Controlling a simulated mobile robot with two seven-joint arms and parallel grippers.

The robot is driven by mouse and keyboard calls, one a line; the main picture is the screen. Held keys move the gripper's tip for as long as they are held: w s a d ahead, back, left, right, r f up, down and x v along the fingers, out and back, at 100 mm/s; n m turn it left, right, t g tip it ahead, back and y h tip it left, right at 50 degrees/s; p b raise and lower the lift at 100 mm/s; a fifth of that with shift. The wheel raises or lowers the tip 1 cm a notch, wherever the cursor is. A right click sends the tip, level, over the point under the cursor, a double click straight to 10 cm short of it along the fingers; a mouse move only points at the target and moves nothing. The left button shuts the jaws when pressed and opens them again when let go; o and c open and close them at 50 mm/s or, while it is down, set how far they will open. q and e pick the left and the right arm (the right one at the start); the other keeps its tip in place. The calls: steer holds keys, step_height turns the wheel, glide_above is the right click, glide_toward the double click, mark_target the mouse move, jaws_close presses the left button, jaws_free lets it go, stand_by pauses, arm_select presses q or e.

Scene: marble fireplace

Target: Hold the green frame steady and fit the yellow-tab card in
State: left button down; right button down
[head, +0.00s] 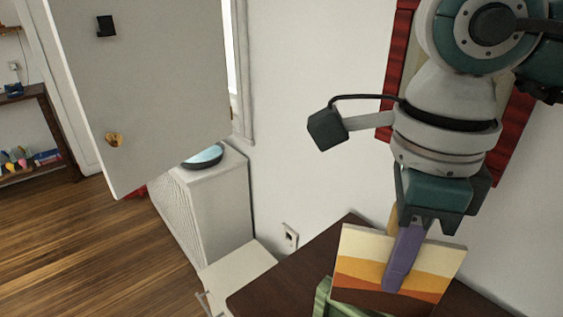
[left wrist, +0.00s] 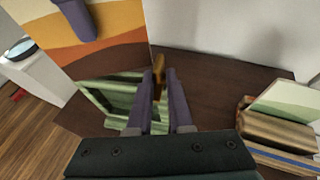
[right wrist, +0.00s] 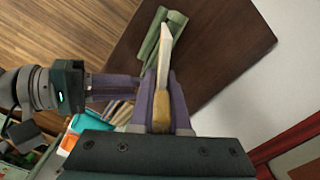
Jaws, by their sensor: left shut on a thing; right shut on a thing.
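My right gripper (head: 398,284) is shut on the yellow tab (right wrist: 161,110) of a card (head: 358,246) with cream, yellow, orange and brown bands. It holds the card upright and slightly tilted over the table. The card also shows in the left wrist view (left wrist: 112,18) and edge-on in the right wrist view (right wrist: 171,47). The green frame (head: 322,296) is below the card, on the dark table; it also shows in the left wrist view (left wrist: 108,84). Whether the card's lower edge touches the frame is hidden.
The dark brown table (right wrist: 215,45) has bare room beside the frame. A picture and stacked books (left wrist: 280,128) lie at the right in the left wrist view. A white wall stands behind the table. A white cabinet (head: 220,195) and an open white door (head: 160,90) are further left.

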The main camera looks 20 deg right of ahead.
steer(key=shift+f, duration=0.25)
steer(key=c, duration=0.9)
jaws_free()
step_height(320, 180, up, 13)
steer(key=shift+r, duration=0.15)
steer(key=shift+o, duration=0.4)
